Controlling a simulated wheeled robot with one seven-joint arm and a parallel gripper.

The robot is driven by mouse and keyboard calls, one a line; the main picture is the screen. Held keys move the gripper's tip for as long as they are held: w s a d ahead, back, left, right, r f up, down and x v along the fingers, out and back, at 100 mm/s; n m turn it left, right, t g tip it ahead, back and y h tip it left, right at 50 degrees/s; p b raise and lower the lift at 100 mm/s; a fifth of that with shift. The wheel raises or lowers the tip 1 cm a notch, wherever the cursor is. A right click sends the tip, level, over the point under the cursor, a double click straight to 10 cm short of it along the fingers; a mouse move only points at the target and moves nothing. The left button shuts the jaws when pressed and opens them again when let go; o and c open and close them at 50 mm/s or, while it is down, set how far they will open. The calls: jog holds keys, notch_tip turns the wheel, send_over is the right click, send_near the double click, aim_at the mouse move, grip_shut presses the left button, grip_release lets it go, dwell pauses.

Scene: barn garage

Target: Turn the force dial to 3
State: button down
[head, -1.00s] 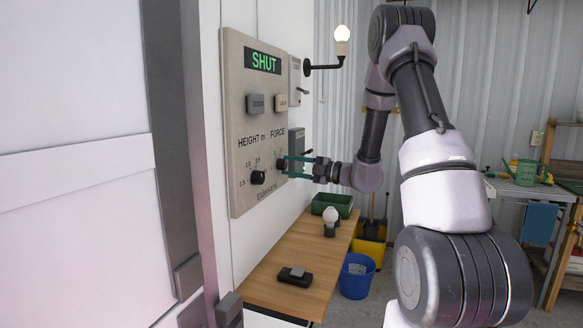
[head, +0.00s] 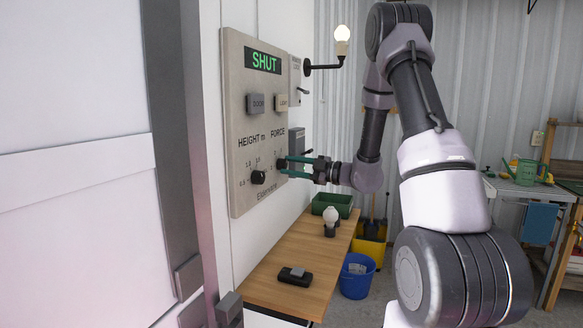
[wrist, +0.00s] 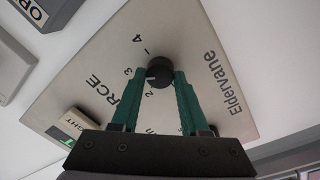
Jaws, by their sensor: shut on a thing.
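The force dial (wrist: 159,71) is a round black knob on the beige control panel (head: 236,150). In the wrist view the numbers 2, 3 and 4 stand around it. A small pale mark on the knob faces the side of 2 and 3; I cannot tell its exact setting. My gripper (wrist: 161,76), with green fingers, is shut on the force dial, one finger at each side. In the head view my gripper (head: 284,167) reaches the panel from the right and its fingers partly hide the dial and its scale.
The height dial (head: 258,177) sits close to the left of my gripper. The panel display (head: 262,60) reads SHUT, with two buttons below. A wooden bench (head: 270,284) below holds a dark device (head: 295,277), a bulb and a green tray (head: 333,205).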

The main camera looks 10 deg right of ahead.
jog(key=shift+c, duration=2)
grip_release()
jog(key=shift+d, duration=0.1)
jog(key=v, duration=1)
jog(key=shift+s+d, duration=0.25)
jog(key=shift+s, duration=0.05)
